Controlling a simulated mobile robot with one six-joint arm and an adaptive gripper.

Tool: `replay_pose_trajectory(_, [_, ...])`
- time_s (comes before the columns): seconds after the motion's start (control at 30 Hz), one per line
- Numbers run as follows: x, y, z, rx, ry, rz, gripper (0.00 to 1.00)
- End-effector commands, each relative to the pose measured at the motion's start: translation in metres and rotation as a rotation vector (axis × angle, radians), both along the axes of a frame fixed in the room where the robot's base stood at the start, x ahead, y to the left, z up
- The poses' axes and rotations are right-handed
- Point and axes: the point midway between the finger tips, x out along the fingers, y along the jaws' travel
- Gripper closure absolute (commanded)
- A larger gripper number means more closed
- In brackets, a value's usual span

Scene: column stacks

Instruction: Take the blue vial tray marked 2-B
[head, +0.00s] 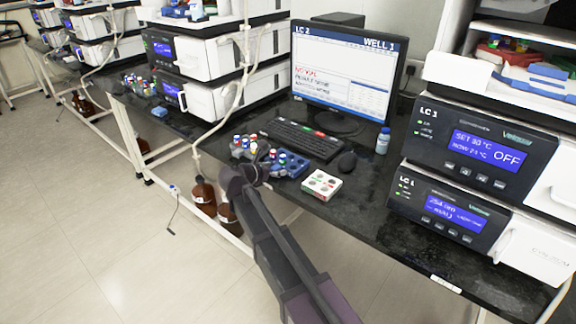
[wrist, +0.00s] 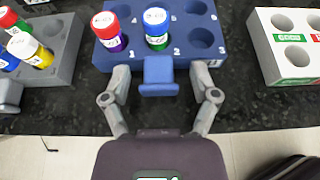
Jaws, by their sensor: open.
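The blue vial tray (wrist: 182,50) fills the upper middle of the wrist view; it also shows in the head view (head: 292,169), on the dark bench in front of the keyboard. It holds a red-capped vial (wrist: 110,31) and a blue-capped vial (wrist: 156,28), with empty wells to the right. I cannot read a 2-B mark on it. A blue tab (wrist: 159,76) sticks out from its near side. My gripper (wrist: 160,72) is open, with one finger on each side of the tab, apart from it.
A grey tray (wrist: 52,62) with several vials stands to the left, and a white tray (wrist: 292,66) to the right. The keyboard (head: 297,139), mouse (head: 347,161) and a small bottle (head: 383,141) are behind. The bench's front edge is close by.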

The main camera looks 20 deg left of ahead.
Motion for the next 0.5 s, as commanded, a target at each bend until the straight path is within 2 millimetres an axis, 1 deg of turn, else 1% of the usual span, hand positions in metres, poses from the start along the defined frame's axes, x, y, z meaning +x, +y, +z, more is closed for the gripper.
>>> replay_pose_trajectory(0.33, [-0.0005,0.0004,0.0001,0.0,0.0,0.0,0.23])
replay_pose_trajectory(0.37, [-0.0005,0.0005,0.0002,0.0,0.0,0.0,0.29])
replay_pose_trajectory(0.4, [-0.0006,0.0006,0.0001,0.0,0.0,0.0,0.41])
replay_pose_trajectory(0.47, [-0.0006,0.0006,0.0001,0.0,0.0,0.0,0.58])
replay_pose_trajectory(0.5, [-0.0006,0.0007,0.0001,0.0,0.0,0.0,0.7])
